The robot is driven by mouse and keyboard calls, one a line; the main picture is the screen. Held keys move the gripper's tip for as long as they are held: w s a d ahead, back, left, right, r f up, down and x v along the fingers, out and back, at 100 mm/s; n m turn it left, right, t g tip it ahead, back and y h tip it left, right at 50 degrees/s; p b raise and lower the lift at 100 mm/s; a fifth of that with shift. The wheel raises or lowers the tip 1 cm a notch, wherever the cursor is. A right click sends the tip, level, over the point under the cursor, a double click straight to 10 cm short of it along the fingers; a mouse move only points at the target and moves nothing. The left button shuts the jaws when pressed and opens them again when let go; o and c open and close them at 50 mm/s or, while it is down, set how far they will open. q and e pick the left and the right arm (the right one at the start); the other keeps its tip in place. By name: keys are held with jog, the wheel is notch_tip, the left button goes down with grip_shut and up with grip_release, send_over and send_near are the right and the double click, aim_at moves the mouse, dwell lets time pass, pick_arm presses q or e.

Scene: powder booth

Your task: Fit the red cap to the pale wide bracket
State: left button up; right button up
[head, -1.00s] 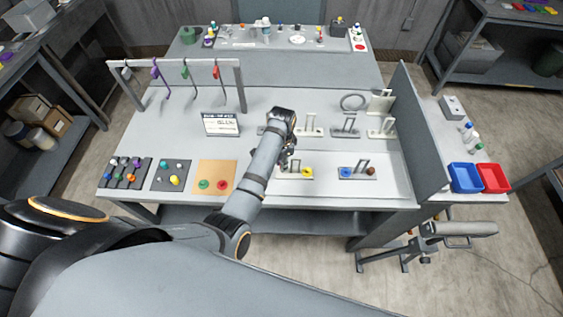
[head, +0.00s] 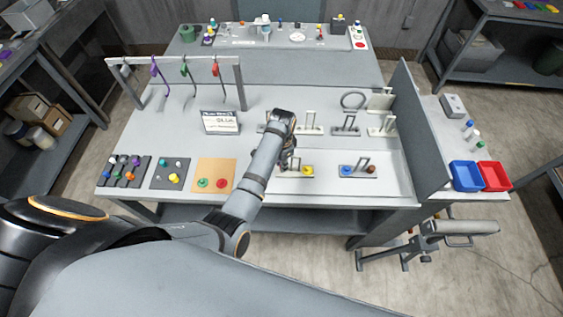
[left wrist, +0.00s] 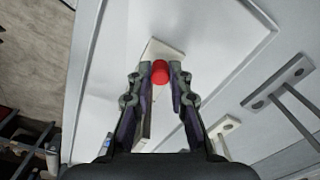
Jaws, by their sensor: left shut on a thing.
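My left gripper (left wrist: 158,80) is shut on the red cap (left wrist: 160,72), held between its fingertips. A pale bracket (left wrist: 164,46) lies just beyond the cap in the left wrist view; the fingers hide part of it. I cannot tell whether cap and bracket touch. In the head view my left gripper (head: 288,164) is over the left part of a pale bracket (head: 293,177) in the shallow white tray. A yellow cap (head: 308,171) sits at that bracket's right end. The red cap is hidden in the head view. My right gripper is not in view.
A grey bracket (head: 357,175) with blue and brown caps stands to the right. More brackets (head: 308,130) stand behind the tray. Hooks hang from a rack (head: 175,62) at back left. A tall grey panel (head: 425,135) bounds the right side.

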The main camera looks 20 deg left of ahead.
pick_arm(q)
jog(key=shift+f, duration=0.3)
jog(key=o, duration=0.8)
jog(key=shift+r, duration=0.1)
